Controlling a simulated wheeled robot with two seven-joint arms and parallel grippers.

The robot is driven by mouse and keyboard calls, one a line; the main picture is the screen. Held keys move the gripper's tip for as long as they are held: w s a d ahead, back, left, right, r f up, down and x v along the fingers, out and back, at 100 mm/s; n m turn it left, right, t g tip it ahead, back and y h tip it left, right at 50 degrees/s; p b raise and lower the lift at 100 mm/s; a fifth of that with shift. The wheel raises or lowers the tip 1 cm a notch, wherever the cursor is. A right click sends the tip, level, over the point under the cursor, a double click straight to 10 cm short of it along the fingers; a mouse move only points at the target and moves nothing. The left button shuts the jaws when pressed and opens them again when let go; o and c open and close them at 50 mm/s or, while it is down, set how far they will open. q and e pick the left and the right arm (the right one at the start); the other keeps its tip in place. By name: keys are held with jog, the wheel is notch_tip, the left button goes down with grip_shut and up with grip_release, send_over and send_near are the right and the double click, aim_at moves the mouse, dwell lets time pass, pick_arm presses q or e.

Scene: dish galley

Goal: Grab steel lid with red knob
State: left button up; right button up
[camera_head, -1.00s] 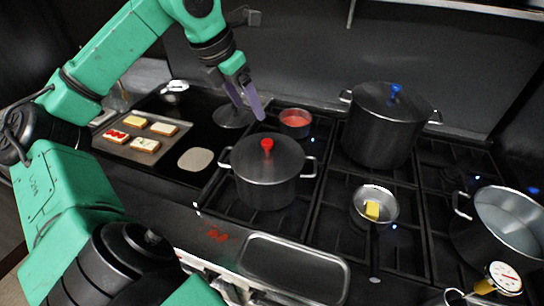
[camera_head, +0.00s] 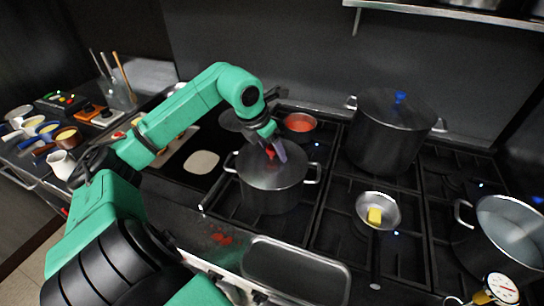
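The steel lid (camera_head: 287,172) lies on a steel pot (camera_head: 270,199) with two side handles, on the stove left of centre. Its red knob (camera_head: 270,154) shows partly between the fingers of my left gripper (camera_head: 276,153). The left gripper comes down from above, with its purple-grey fingers around or just over the knob. I cannot tell whether the fingers press on the knob. My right gripper is not in view.
A taller pot with a blue-knobbed lid (camera_head: 399,97) stands to the right. A red-filled pan (camera_head: 299,125) sits behind the steel pot. A small pan with butter (camera_head: 376,198), an open pot (camera_head: 507,222) and an empty tray (camera_head: 295,272) are nearby.

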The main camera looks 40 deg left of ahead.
pick_arm(q)
grip_shut()
jog(key=shift+r, duration=0.1)
